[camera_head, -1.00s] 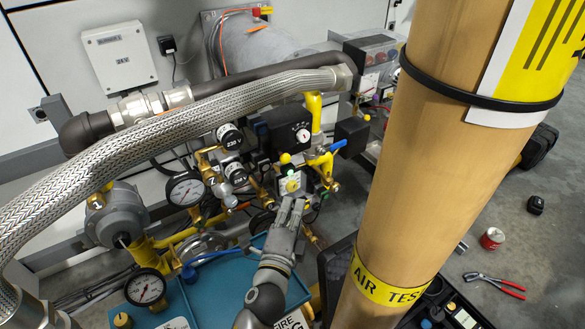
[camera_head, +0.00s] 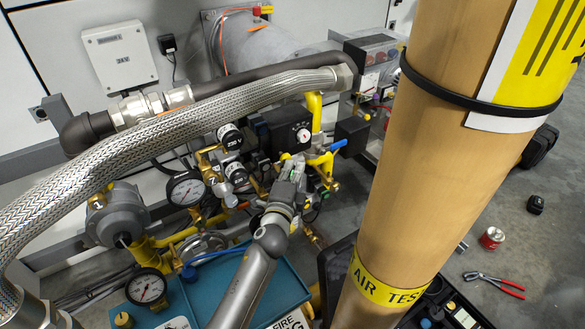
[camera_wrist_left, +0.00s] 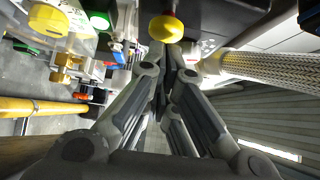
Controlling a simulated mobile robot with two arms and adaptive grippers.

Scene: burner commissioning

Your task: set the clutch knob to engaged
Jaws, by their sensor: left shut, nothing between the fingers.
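My left gripper (camera_head: 294,165) is shut and empty, reaching up into the valve assembly in the middle of the head view. In the left wrist view its closed fingers (camera_wrist_left: 170,75) point at a round yellow knob (camera_wrist_left: 166,28) on a short stem, just beyond the tips. I cannot tell whether they touch. This may be the clutch knob; no label or position mark on it is readable. In the head view the gripper covers the front of the small unit where it works. The black actuator (camera_head: 285,127) with a white dial is just behind. My right gripper is not in view.
A braided hose (camera_head: 150,140) crosses above left of the gripper. A blue-handled valve (camera_head: 329,151) is close on its right. A large tan column (camera_head: 420,190) hides the area farther right. Pressure gauges (camera_head: 186,188) stand left; a teal case (camera_head: 205,294) lies below.

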